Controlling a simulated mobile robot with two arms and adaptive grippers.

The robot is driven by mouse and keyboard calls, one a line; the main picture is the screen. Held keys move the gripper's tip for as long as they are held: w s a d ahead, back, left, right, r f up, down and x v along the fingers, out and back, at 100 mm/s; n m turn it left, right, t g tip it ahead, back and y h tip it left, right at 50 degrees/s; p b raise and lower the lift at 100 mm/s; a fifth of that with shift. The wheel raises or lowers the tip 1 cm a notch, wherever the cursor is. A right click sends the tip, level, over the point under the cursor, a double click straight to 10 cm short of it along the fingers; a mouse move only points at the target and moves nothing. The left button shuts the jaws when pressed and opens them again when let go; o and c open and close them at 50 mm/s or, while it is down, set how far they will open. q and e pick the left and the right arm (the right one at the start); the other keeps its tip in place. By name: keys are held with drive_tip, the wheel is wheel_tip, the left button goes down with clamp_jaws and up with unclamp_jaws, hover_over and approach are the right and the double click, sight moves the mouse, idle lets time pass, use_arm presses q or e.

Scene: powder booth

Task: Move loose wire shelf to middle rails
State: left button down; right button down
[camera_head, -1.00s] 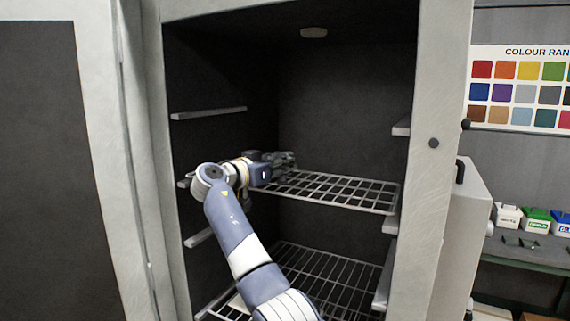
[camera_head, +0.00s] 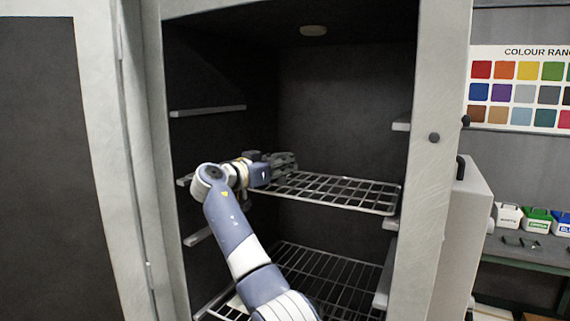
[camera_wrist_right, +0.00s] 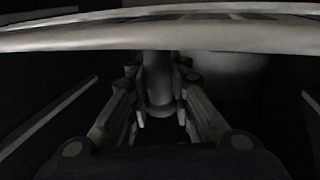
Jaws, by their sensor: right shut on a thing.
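The loose wire shelf (camera_head: 345,193) is roughly level inside the open cabinet, at about the height of the middle rails. Its right side is close to the right middle rail (camera_head: 391,223); I cannot tell whether they touch. The left middle rail (camera_head: 184,181) is partly hidden by my right arm. My right gripper (camera_head: 284,161) is shut on the shelf at its left side. In the right wrist view the shelf's bar (camera_wrist_right: 160,38) crosses above the gripper fingers (camera_wrist_right: 160,112); the grip itself is dark. My left gripper is out of view.
Upper rails (camera_head: 207,112) are bare. Another wire shelf (camera_head: 325,278) lies lower in the cabinet. The cabinet's right front post (camera_head: 432,180) and left frame (camera_head: 150,180) bound the opening. The space above the loose shelf is clear.

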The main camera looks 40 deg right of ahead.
drive_tip(key=c, duration=1.3)
unclamp_jaws()
drive_tip(key=shift+s, duration=0.1)
drive_tip(key=shift+f, duration=0.15)
drive_tip(key=s+a, duration=0.1)
drive_tip(key=a, duration=1.1)
drive_tip(key=shift+s, duration=0.25)
